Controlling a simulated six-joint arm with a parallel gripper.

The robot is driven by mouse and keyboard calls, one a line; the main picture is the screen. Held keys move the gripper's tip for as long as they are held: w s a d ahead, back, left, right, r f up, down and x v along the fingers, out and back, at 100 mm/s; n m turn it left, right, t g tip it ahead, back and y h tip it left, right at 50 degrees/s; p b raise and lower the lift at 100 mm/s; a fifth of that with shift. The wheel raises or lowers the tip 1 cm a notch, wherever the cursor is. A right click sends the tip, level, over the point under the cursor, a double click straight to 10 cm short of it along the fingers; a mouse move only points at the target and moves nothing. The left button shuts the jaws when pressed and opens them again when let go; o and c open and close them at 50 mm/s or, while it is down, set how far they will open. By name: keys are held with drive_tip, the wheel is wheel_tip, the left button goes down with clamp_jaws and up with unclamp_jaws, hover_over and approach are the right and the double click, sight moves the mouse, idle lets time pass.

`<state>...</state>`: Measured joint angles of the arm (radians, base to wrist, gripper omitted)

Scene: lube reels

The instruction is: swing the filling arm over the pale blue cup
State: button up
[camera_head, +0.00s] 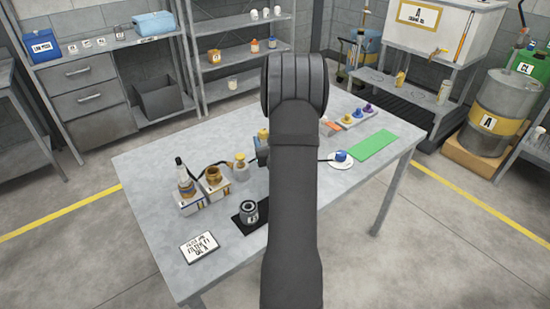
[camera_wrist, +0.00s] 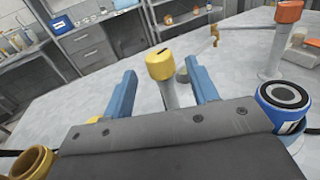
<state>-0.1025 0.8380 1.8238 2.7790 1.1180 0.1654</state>
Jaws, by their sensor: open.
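In the wrist view my gripper (camera_wrist: 163,74) is open, with its two blue fingers on either side of a grey post with a yellow cap (camera_wrist: 160,64). Gaps show between the post and both fingers. A thin rod with a small yellow end (camera_wrist: 215,33) lies behind; I cannot tell whether it belongs to the filling arm. My arm hides much of the table's middle.
A dark canister (camera_head: 249,210) and a lettered card (camera_head: 199,247) lie nearer. A green mat (camera_head: 361,150) lies at the right.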

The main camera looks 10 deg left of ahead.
drive_tip(key=v, duration=1.1)
drive_tip(key=shift+c, duration=0.2)
